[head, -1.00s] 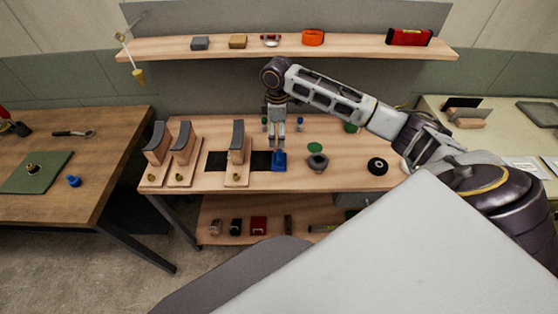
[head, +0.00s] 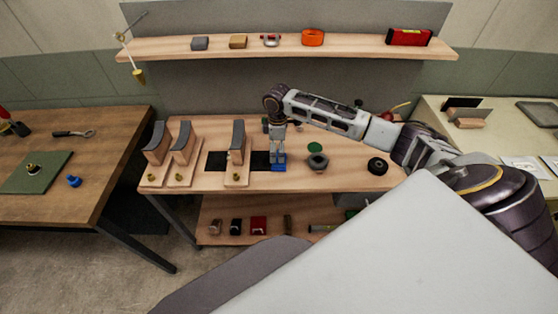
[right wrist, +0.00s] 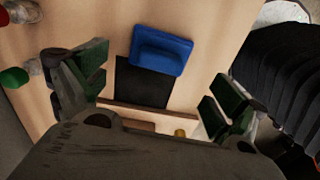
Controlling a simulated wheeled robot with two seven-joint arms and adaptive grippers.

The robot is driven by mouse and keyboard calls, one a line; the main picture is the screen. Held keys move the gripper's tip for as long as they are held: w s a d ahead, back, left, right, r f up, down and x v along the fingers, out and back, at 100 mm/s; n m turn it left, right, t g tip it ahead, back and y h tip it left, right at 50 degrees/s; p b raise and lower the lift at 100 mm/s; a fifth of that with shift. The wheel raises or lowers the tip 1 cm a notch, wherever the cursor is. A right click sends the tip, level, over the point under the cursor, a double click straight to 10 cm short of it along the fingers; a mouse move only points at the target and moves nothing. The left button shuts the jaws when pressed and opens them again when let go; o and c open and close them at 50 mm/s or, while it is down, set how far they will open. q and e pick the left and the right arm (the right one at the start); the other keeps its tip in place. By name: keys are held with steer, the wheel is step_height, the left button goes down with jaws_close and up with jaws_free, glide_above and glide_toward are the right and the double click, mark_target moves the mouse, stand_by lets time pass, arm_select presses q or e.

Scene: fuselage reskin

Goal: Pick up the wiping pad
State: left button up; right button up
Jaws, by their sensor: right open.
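The wiping pad looks to be the blue block with a raised grip (head: 279,169) on the middle workbench, beside a black mat. In the right wrist view the blue pad (right wrist: 161,51) lies partly on or against the black patch. My right gripper (head: 278,158) points down just above the pad and hides part of it in the head view. Its fingers (right wrist: 157,80) are spread wide and empty, with the pad between and beyond them in the wrist view. Whether they touch it is unclear. My left gripper is out of view.
Wooden stands with curved dark tops (head: 237,150) are left of the pad. A dark grey cup-like part (head: 318,162) and a black roll (head: 378,166) lie to the right. A shelf (head: 290,47) with several items hangs behind. Another table (head: 100,160) stands left.

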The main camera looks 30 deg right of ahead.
steer(key=shift+d+f, duration=0.2)
steer(key=shift+f, duration=2.4)
